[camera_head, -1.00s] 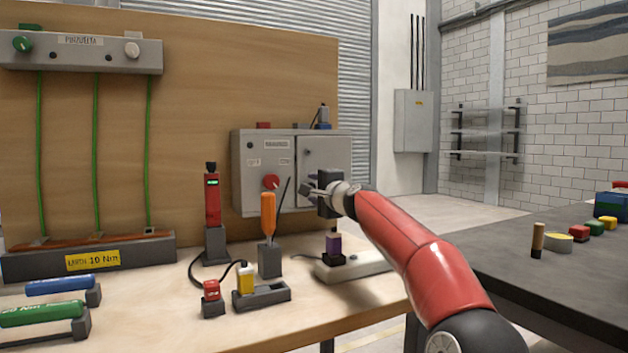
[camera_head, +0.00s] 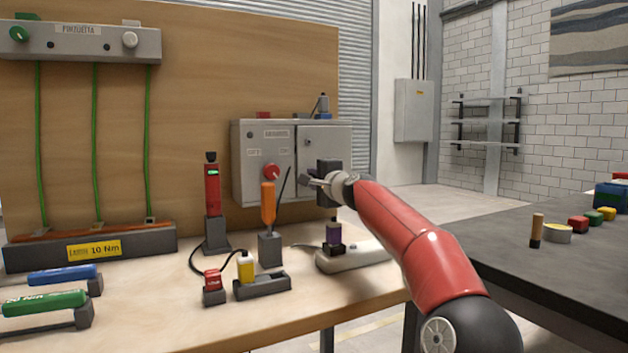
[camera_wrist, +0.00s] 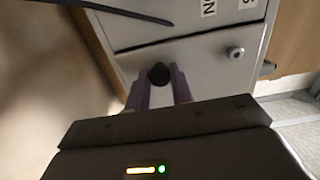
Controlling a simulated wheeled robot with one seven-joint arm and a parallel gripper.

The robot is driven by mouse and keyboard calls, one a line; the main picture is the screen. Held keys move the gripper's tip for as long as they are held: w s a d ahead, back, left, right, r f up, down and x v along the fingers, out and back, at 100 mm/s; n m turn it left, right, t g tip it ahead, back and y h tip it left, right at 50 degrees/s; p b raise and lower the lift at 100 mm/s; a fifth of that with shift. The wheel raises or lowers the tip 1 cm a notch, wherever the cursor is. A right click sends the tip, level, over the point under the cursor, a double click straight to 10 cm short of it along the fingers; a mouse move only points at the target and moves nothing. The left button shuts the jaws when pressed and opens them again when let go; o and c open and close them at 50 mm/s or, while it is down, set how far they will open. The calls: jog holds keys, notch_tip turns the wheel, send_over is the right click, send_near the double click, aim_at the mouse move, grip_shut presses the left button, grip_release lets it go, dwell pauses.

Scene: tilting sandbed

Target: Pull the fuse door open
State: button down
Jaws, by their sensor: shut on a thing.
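The fuse door (camera_head: 326,143) is the right-hand grey door of the cabinet on the wooden backboard. It looks shut or nearly so; a small gap cannot be ruled out. My gripper (camera_head: 314,182) is in front of its lower left part and hides some of it. In the wrist view, the door (camera_wrist: 200,55) bears a round black knob (camera_wrist: 159,75). My gripper's purple fingers (camera_wrist: 160,88) are shut on this knob, one on each side. A silver lock (camera_wrist: 235,52) sits farther right on the door.
The cabinet's left panel (camera_head: 250,165) has a red knob (camera_head: 272,172). A dark table (camera_head: 560,275) is at the right.

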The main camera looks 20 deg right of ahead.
jog(key=s+d+n+g+y+b, duration=0.1)
jog(key=s+d+n+y, duration=0.2)
jog(key=y, duration=0.4)
jog(key=shift+s+n+g, duration=0.4)
jog(key=shift+s+n, duration=0.5)
jog(key=shift+s, duration=0.15)
jog(key=shift+d, duration=0.1)
jog(key=c, duration=1.2)
grip_release()
